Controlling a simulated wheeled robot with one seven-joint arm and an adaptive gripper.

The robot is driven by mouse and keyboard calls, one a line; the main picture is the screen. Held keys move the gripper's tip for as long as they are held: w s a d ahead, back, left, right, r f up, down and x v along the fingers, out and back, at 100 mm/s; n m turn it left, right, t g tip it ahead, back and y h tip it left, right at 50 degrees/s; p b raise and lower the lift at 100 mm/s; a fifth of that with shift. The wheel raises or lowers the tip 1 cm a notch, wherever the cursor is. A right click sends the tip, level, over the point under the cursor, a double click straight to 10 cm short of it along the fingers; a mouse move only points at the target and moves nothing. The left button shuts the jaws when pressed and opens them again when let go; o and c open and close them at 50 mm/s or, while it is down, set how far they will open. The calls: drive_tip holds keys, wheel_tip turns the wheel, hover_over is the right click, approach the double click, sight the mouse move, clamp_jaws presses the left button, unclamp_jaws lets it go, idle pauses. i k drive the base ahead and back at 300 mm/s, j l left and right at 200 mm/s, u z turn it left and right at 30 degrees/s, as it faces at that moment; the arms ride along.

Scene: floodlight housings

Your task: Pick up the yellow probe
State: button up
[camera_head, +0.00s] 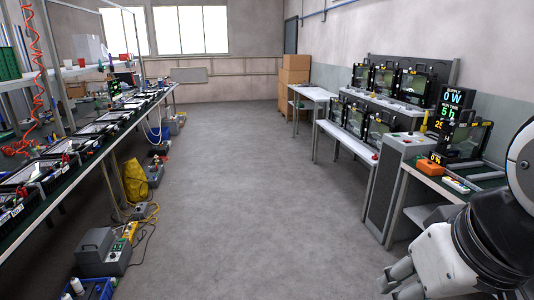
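A small, slim yellow object (424,122) stands upright near the top of the grey cabinet at the right. It looks like the yellow probe, but it is too small to be sure. The end of my arm is at the bottom right, with grey finger-like parts (399,279) of my gripper low over the floor. It is well in front of and below the yellow object, not touching it. Whether the fingers are open or shut is unclear. Nothing is seen held in them.
An orange meter (429,167) lies on the right bench near a lit display (455,113). The grey cabinet (391,188) stands beside that bench. A long bench (84,161) with black housings runs along the left, with a yellow bag (135,180) below. The middle floor (235,190) is clear.

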sight(425, 122)
drive_tip(key=i+z, duration=0.2)
drive_tip(key=i, duration=0.25)
drive_tip(key=i+z, duration=0.15)
drive_tip(key=i, duration=0.3)
drive_tip(key=i+j+z, duration=0.2)
drive_tip(key=i, duration=0.25)
drive_tip(key=i+j+z, duration=0.15)
drive_tip(key=i, duration=0.3)
drive_tip(key=i+l+z, duration=0.25)
drive_tip(key=i, duration=0.5)
drive_tip(key=i+z, duration=0.3)
drive_tip(key=i, duration=0.45)
